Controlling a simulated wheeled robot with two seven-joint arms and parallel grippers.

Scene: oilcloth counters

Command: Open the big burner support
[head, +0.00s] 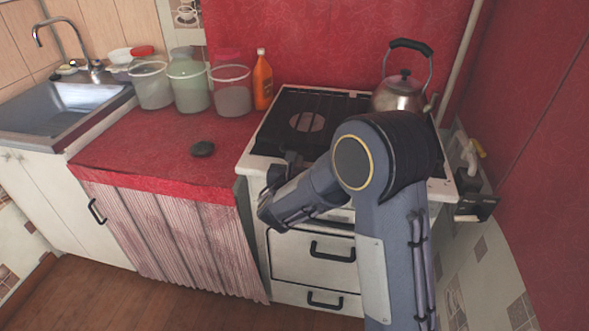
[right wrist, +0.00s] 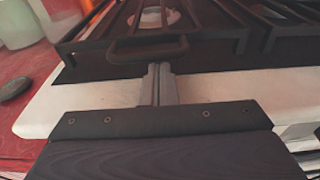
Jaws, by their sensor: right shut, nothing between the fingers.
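The big burner support (head: 330,103) is a dark metal grate lying flat on the left part of the white stove. In the right wrist view its bars (right wrist: 215,38) and a dark loop handle (right wrist: 148,50) at its front edge show close up. My right gripper (head: 290,160) is at the stove's front left edge. Its fingers (right wrist: 158,72) are shut with nothing between them, and their tips are just at or under the handle; I cannot tell whether they touch it. My arm hides part of the stove top in the head view. My left gripper is not in view.
A kettle (head: 400,92) stands at the stove's back right. An orange bottle (head: 262,80) and several plastic tubs (head: 231,92) stand on the red counter, left of the stove. A dark stone-like object (head: 202,149) lies on the counter; the counter around it is clear.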

